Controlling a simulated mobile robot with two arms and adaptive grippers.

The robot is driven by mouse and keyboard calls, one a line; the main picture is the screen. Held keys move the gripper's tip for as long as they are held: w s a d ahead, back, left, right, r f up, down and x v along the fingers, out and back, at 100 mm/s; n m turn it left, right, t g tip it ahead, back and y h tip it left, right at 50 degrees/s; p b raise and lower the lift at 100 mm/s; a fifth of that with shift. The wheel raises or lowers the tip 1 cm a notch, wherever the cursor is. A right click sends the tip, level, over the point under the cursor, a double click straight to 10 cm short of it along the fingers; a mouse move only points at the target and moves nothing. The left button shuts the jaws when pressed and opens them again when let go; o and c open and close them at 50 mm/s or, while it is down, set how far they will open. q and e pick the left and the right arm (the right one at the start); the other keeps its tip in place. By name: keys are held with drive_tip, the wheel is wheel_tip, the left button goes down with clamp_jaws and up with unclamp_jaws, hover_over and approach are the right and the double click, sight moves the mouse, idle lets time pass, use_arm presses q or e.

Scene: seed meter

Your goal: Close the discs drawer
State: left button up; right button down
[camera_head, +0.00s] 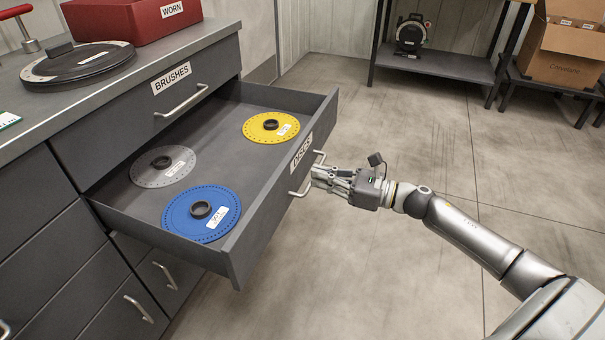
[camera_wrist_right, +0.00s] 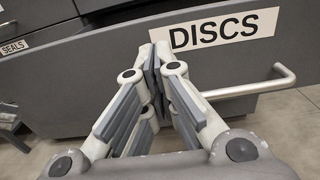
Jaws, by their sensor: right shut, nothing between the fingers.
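The discs drawer (camera_head: 262,227) is pulled far out of the grey cabinet. It holds a yellow disc (camera_head: 258,136), a grey disc (camera_head: 147,181) and a blue disc (camera_head: 178,218), each with a dark hub. Its front carries a DISCS label (camera_wrist_right: 224,30) and a bar handle (camera_wrist_right: 262,88). My right gripper (camera_head: 318,177) is shut and empty, its fingertips at the drawer front by the handle. In the right wrist view the fingertips (camera_wrist_right: 156,62) point at the front below the label, left of the handle's visible end; I cannot tell whether they touch. My left gripper is not in view.
A shut BRUSHES drawer (camera_head: 208,72) sits above, under the worktop with a red WORN bin (camera_head: 130,14) and a dark round plate (camera_head: 80,66). A low shelf (camera_head: 440,66) and a cardboard box (camera_head: 568,52) stand at the back. The floor to the right is clear.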

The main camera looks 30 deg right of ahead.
sight(292, 170)
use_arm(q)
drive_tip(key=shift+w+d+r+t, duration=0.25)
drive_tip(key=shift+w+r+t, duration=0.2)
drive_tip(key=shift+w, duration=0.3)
use_arm(e)
drive_tip(key=shift+x, duration=2.45)
